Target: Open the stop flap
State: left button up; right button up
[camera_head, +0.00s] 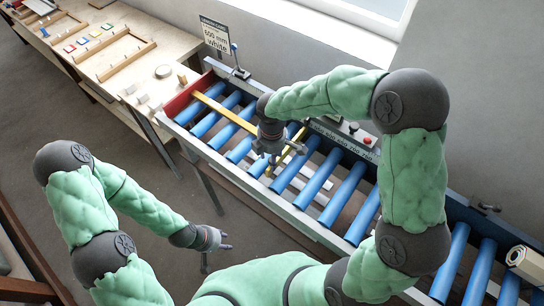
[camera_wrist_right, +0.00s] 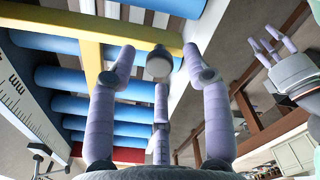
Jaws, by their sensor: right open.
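A yellow bar (camera_head: 290,150) lies across the blue rollers of the conveyor and looks like the stop flap. In the right wrist view the crosswise yellow bar (camera_wrist_right: 140,33) has a grey knob (camera_wrist_right: 159,63) near its end. My right gripper (camera_head: 272,152) is over the rollers beside this bar and hides part of it. In the right wrist view my right gripper (camera_wrist_right: 158,55) is open, its fingers spread with the knob in view between them; contact cannot be told. My left gripper (camera_head: 218,240) is open and empty, low in front of the conveyor; it also shows in the wrist view (camera_wrist_right: 268,45).
A second yellow bar (camera_head: 222,112) runs lengthwise over the rollers from the red end plate (camera_head: 182,100). A ruler strip (camera_head: 340,139) and a small control box (camera_head: 358,134) line the far rail. A sign (camera_head: 215,36) stands behind. A wooden workbench (camera_head: 100,60) is at the left.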

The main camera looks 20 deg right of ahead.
jog(key=shift+f, duration=0.35)
grip_shut()
jog(key=shift+r, duration=0.1)
